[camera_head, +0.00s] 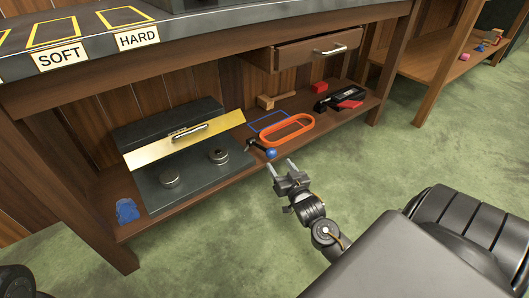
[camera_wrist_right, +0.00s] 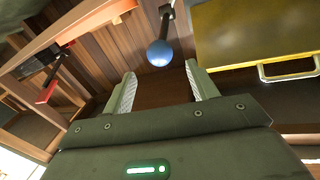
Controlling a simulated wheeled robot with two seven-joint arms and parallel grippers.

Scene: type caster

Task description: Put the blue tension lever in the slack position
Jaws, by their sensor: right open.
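The tension lever is a short dark arm with a blue ball knob (camera_head: 271,153), at the front edge of the lower shelf, beside the orange loop. In the right wrist view the blue knob (camera_wrist_right: 160,53) hangs from its dark rod just beyond the fingertips, roughly centred between them. My right gripper (camera_head: 281,166) is open and empty, in front of the shelf edge and a little short of the knob. Its two pale fingers (camera_wrist_right: 161,77) stand apart in the wrist view, not touching the knob.
An orange oval loop (camera_head: 266,141) and blue outline (camera_head: 272,121) lie behind the lever. A dark unit with a yellow lid (camera_head: 155,152) and knobs stands left. A blue lump (camera_head: 126,211), red block (camera_head: 319,87) and black tool (camera_head: 336,98) are on the shelf. A drawer (camera_head: 318,49) overhangs.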

